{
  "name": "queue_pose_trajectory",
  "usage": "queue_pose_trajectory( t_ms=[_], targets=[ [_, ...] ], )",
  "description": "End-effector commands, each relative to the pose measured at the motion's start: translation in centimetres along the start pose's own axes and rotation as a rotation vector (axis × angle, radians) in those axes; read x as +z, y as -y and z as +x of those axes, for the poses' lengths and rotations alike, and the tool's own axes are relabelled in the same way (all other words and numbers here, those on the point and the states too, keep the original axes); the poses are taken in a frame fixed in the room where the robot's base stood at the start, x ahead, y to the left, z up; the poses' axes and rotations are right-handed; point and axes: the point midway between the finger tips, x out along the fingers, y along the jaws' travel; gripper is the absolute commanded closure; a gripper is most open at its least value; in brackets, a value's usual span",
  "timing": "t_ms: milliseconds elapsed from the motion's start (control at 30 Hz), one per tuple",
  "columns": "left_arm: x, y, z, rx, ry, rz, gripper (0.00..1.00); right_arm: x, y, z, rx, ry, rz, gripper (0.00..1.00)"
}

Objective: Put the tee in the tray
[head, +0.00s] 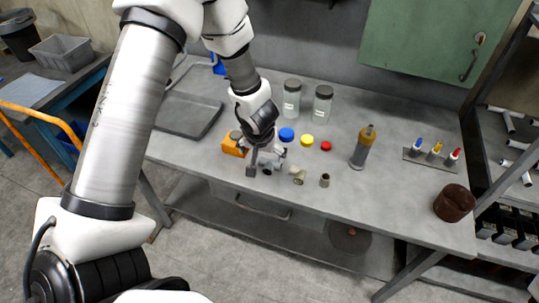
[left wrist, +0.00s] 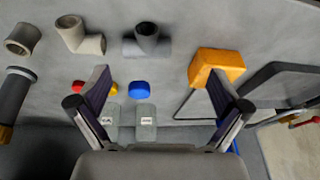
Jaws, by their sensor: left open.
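The tee is a grey pipe fitting with a dark open branch, lying on the bench in the left wrist view (left wrist: 150,46). In the head view the tee (head: 268,167) is partly hidden by my left gripper (head: 265,161). That gripper is open and low over the bench; in the left wrist view its fingers (left wrist: 158,78) are spread wide with nothing between them. The tee lies just ahead of the fingertips, apart from them in that view. The shallow dark grey tray (head: 188,117) lies on the bench to the left in the head view. My right gripper is not in view.
An orange block (head: 233,147) is close left of my gripper. A beige elbow (head: 298,174) and a short coupling (head: 325,180) lie to its right. Blue (head: 287,134), yellow and red caps and two jars (head: 292,98) stand behind. A bottle (head: 362,148) is farther right.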

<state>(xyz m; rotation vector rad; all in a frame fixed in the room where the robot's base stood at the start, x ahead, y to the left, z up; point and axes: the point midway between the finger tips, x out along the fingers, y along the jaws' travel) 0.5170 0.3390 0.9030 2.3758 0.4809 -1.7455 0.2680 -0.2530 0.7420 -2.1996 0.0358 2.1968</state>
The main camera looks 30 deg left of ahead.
Motion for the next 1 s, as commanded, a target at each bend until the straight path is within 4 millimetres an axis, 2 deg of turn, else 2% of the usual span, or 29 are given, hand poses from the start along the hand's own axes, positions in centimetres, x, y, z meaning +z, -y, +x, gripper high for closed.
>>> queue_pose_trajectory(
  t_ms=[67,367,500,567,800,967,1000],
  targets=[
    [-0.7,-1.1,-0.5,0.059,0.01,0.0,0.0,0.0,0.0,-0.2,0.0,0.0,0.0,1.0],
    [-0.5,-1.5,3.5,0.072,0.014,0.003,0.0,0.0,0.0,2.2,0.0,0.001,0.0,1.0],
    [-0.3,-1.6,6.3,0.071,0.014,0.004,0.0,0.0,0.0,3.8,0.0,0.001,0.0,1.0],
    [-0.3,-1.7,7.0,0.07,0.015,0.005,0.0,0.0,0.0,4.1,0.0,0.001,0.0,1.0],
    [-0.5,-1.7,7.1,0.07,0.014,0.005,0.0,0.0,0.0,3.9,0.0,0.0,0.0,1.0],
    [-0.5,-1.7,7.1,0.07,0.015,0.005,0.57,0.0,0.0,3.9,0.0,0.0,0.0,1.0],
    [-0.5,-1.7,7.1,0.069,0.015,0.005,0.71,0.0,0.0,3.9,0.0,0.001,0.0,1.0]
  ],
)
